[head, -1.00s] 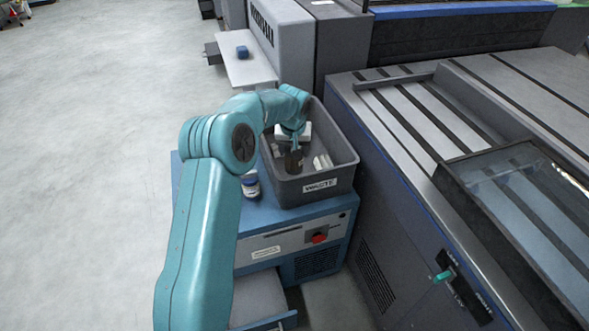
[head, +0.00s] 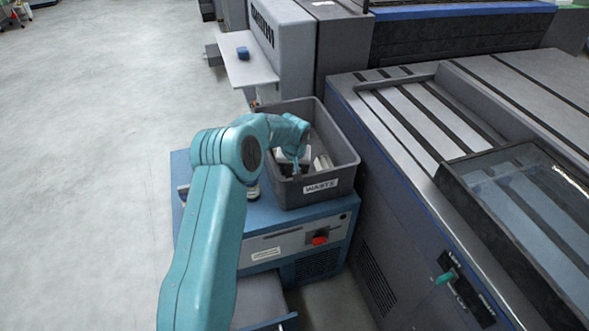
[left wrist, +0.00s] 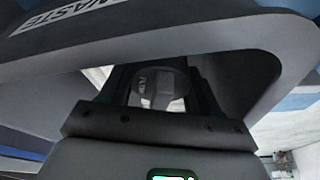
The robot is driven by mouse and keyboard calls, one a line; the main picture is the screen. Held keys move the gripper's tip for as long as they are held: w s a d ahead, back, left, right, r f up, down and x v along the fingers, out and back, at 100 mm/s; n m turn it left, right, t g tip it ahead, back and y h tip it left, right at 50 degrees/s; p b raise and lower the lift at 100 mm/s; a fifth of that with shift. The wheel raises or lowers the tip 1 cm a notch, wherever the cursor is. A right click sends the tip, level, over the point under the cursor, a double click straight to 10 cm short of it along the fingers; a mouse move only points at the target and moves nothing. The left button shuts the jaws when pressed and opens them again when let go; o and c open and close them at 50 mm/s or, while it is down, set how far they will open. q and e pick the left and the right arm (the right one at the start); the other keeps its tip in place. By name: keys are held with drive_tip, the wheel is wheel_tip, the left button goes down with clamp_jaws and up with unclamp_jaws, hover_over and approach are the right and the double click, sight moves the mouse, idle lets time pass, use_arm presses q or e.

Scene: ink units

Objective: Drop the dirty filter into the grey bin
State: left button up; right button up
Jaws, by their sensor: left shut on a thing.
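The grey bin (head: 290,197), labelled WASTE, stands on a blue cabinet. My left arm reaches over its left side, and my left gripper (head: 287,170) is down inside it. In the left wrist view, my left gripper (left wrist: 158,98) is shut on the filter (left wrist: 160,80), which shows a round grey end between the fingers. The bin's rim (left wrist: 150,45) also shows around the gripper there. The filter is mostly hidden by my arm in the head view. I cannot tell whether it touches the bin's floor. My right gripper is not in view.
White pieces (head: 322,163) lie in the bin. The blue cabinet (head: 210,240) has a red switch (head: 320,240) on its front. A jar (head: 253,192) stands left of the bin, mostly behind my arm. A large grey machine (head: 370,190) stands close on the right.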

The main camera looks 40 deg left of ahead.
use_arm(q)
drive_tip(key=shift+f+b, duration=0.3)
drive_tip(key=o, duration=0.9)
drive_tip(key=shift+r, duration=0.1)
drive_tip(key=shift+r+p, duration=0.35)
drive_tip(key=shift+p, duration=0.2)
drive_tip(key=shift+r+p, duration=0.6)
drive_tip(key=v, duration=1.1)
drive_tip(key=shift+s+d, duration=0.1)
